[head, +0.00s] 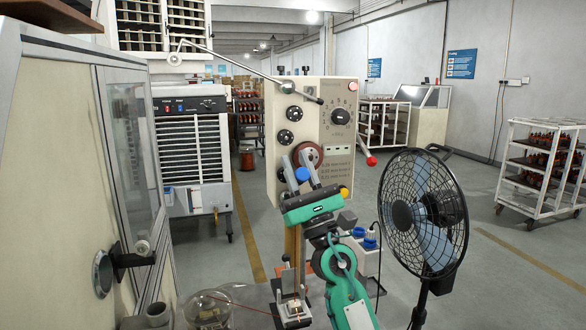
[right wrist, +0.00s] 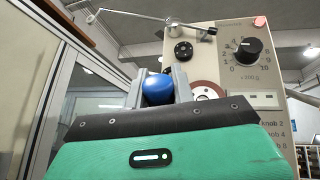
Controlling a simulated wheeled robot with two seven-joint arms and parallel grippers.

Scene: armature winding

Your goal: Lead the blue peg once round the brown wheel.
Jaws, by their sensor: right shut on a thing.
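The brown wheel (head: 308,155) is mounted on the front of the beige panel box, and its lower part is hidden behind my gripper. Part of the wheel (right wrist: 208,92) also shows in the right wrist view, to the right of the fingers. My right gripper (head: 301,172) is in front of the wheel's lower left. It is shut on the blue peg (head: 302,174). In the right wrist view the blue peg (right wrist: 158,89) sits between the two grey fingers, its round end facing the camera. My left gripper is not in view.
A black fan (head: 424,212) stands close on the right. A glass-fronted cabinet (head: 50,120) fills the left. A small bench with parts lies below.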

